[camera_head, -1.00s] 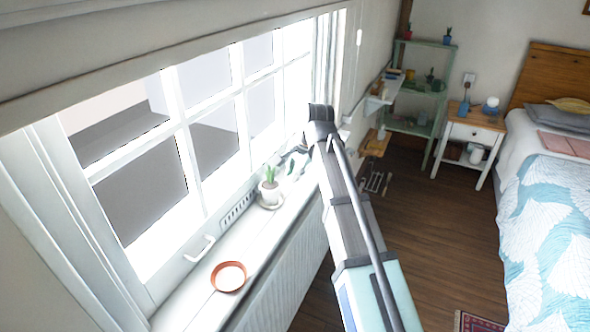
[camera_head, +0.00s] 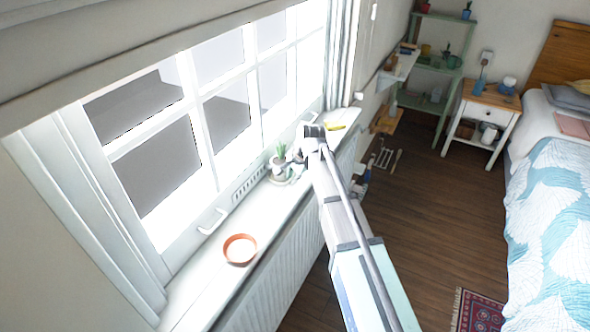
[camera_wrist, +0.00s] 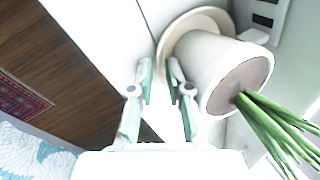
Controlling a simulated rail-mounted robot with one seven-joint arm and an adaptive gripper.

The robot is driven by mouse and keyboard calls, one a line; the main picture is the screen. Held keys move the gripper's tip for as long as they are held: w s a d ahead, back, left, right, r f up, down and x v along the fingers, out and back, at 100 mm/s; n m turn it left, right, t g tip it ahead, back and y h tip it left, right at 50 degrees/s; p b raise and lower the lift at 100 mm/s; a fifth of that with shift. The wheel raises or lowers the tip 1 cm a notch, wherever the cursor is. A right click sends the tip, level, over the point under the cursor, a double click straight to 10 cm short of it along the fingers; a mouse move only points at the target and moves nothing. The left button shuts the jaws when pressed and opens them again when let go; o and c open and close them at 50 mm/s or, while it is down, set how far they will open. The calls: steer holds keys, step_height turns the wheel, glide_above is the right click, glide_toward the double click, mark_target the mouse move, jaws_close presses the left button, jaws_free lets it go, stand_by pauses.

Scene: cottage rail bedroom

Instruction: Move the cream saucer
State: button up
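The cream saucer (camera_wrist: 176,31) lies on the windowsill (camera_wrist: 113,22) with a white plant pot (camera_wrist: 225,68) standing on it; the pot hides much of it in the wrist view. In the head view the saucer (camera_head: 281,182) shows as a thin rim under the pot (camera_head: 279,168). My gripper (camera_wrist: 160,68) is open, with its pale green fingers apart and nothing visibly held. Its fingertips are close to the saucer's near edge, beside the pot; I cannot tell whether they touch it. In the head view my gripper (camera_head: 298,169) is partly hidden by my arm.
A terracotta dish (camera_head: 240,250) sits nearer on the sill, and a yellow item (camera_head: 335,127) lies farther along. The window stands close behind the sill. The wooden floor (camera_head: 425,220) is mostly clear.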

mark_target(286, 206)
steer(key=shift+w+a+f, duration=0.1)
steer(key=shift+f, duration=0.15)
jaws_close()
steer(key=shift+s+a+p, duration=0.15)
steer(key=shift+s+p, duration=0.15)
steer(key=shift+s, duration=2.6)
steer(key=shift+s+a+p, duration=0.1)
steer(key=shift+s+p, duration=0.2)
steer(key=shift+s, duration=2.55)
